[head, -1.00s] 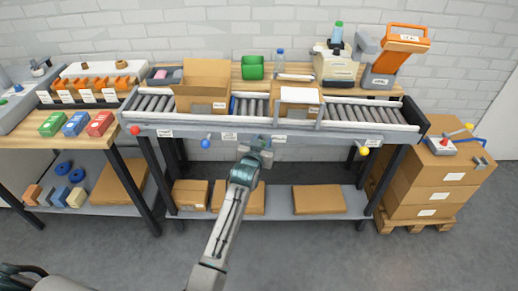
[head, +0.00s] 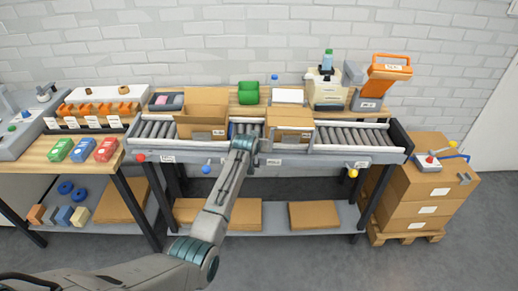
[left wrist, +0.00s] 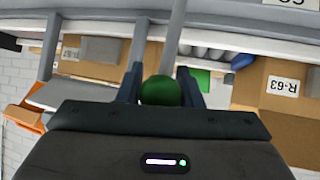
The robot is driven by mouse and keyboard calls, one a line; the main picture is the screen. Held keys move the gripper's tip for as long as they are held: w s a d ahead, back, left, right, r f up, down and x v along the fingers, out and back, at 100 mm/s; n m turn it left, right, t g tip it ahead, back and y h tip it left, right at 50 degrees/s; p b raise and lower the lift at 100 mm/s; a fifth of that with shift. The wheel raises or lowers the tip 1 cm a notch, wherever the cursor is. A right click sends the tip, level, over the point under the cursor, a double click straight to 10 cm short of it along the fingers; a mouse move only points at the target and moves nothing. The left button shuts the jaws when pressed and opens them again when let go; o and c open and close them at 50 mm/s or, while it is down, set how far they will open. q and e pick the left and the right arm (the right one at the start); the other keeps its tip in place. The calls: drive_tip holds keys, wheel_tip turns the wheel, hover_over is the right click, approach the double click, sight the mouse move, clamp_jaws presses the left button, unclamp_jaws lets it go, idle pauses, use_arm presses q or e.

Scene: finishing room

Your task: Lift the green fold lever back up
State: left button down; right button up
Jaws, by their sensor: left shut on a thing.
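The round green knob of the fold lever (left wrist: 160,91) sits between the two fingers of my left gripper (left wrist: 162,88) in the left wrist view. The gripper is shut on it. In the head view my left gripper (head: 243,145) is at the front rail of the roller conveyor, left of an open cardboard box (head: 290,120). It hides the green knob there. A white panel (head: 287,95) stands up behind this box. My right gripper is not in view.
The conveyor also has red (head: 140,157), blue (head: 206,169) and yellow (head: 353,173) knobs along its front. Another open box (head: 203,118) stands left of my gripper. A stack of boxes (head: 415,195) is at the right. The floor in front is clear.

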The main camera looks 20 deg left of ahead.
use_arm(q)
drive_tip(key=shift+w+a, duration=0.15)
drive_tip(key=shift+w, duration=0.2)
drive_tip(key=shift+f, duration=0.1)
drive_tip(key=c, duration=1.3)
unclamp_jaws()
drive_tip(key=shift+o, duration=1.3)
drive_tip(key=shift+w+a+f, duration=0.1)
drive_tip(key=shift+w, duration=0.15)
drive_tip(key=b+v, duration=0.2)
drive_tip(key=v, duration=0.8)
drive_tip(key=shift+s+r, duration=0.2)
drive_tip(key=shift+s, duration=0.15)
